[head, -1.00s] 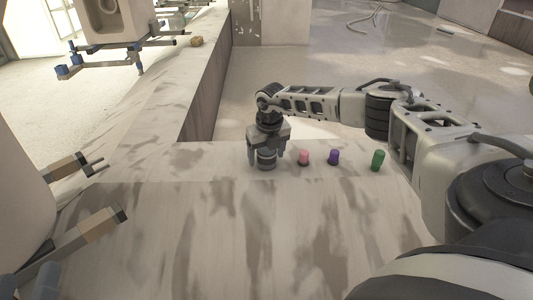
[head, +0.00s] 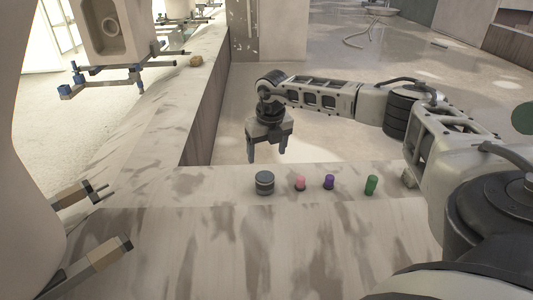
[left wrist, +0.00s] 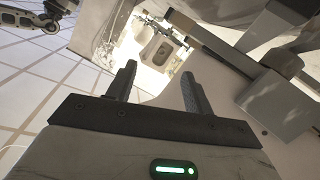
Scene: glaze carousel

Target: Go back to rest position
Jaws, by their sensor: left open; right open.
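My right gripper (head: 267,149) is open and empty in the head view. It points down just beyond the far edge of the counter, above and behind a dark grey cylinder (head: 264,184), and is apart from it. My left gripper (left wrist: 158,88) shows in the left wrist view with its two dark fingers spread and nothing between them. I cannot make out the left gripper for sure in the head view.
A pink piece (head: 300,183), a purple piece (head: 328,182) and a green cylinder (head: 371,185) stand in a row on the marbled counter (head: 200,245). A small brown lump (head: 196,61) lies on the long counter. Wooden-ended bars (head: 108,254) stick out at left. The counter's front is clear.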

